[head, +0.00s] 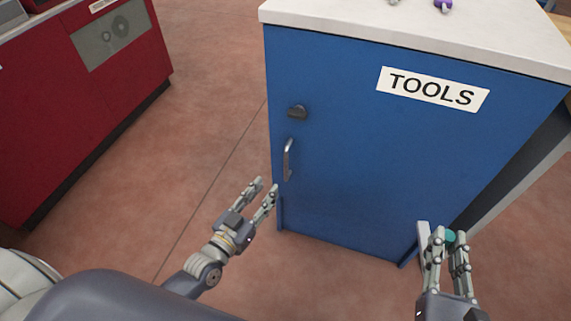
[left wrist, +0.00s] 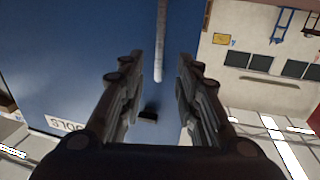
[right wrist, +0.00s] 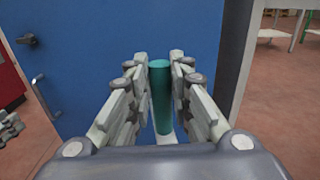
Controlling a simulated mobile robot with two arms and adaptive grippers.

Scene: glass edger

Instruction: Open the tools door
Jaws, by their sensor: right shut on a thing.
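The tools door (head: 350,170) is the blue front of a cabinet, marked with a white TOOLS label (head: 432,88). It looks closed. Its metal bar handle (head: 288,160) is near the left edge, below a dark latch (head: 297,111). My left gripper (head: 264,187) is open and empty, just below and left of the handle in the head view. In the left wrist view the handle (left wrist: 161,40) shows ahead, between the finger lines. My right gripper (head: 450,238) is shut on a teal cylinder (right wrist: 160,95), in front of the door's lower right.
The cabinet's white top (head: 420,30) holds a purple item (head: 443,5). A red machine (head: 85,100) stands at the left. Bare reddish floor (head: 205,90) lies between it and the cabinet.

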